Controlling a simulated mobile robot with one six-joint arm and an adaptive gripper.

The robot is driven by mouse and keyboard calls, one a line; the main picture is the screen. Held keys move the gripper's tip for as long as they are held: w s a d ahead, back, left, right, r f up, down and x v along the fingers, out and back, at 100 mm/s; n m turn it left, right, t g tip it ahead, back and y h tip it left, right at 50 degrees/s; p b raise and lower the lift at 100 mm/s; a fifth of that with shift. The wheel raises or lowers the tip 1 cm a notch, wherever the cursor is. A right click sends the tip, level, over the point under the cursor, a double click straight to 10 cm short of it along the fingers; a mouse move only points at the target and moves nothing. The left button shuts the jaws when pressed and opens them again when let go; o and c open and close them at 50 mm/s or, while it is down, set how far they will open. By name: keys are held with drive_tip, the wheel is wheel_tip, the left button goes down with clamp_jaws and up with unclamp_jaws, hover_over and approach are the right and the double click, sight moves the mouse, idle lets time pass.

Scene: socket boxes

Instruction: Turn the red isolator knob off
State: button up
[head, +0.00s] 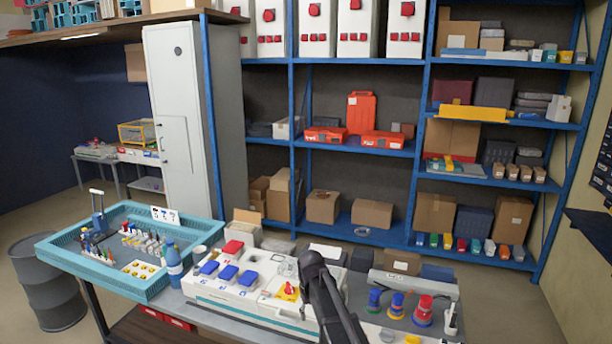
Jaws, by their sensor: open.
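The red isolator knob (289,287) sits on a yellow plate on top of the white socket box (250,306), at the box's right part. It is small here, and I cannot tell the exact angle of its handle. My dark gripper (311,261) reaches in from the bottom edge, just right of the knob. It looks apart from the knob, though depth is hard to judge. The jaws are open; their tips are not clear. My gripper and arm hide the box's right end.
Blue-lidded sockets (228,272) and a red-lidded one (232,247) stand left of the knob. Blue, orange and red round connectors (396,304) stand at the right. A blue bottle (174,264) and a teal tray (105,283) are at the left.

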drive_tip(key=s+d+f+m+b, duration=0.2)
drive_tip(key=s+d+f+b, duration=0.1)
drive_tip(key=s+d, duration=0.4)
drive_tip(key=s+d+f+m+b, duration=0.1)
drive_tip(key=s+d+f+b, duration=0.3)
drive_tip(key=s+d, duration=0.4)
drive_tip(key=s, duration=0.5)
drive_tip(key=shift+d+f+m, duration=0.2)
drive_tip(key=shift+d+m, duration=0.1)
drive_tip(key=shift+m, duration=0.1)
drive_tip(key=shift+s, duration=0.2)
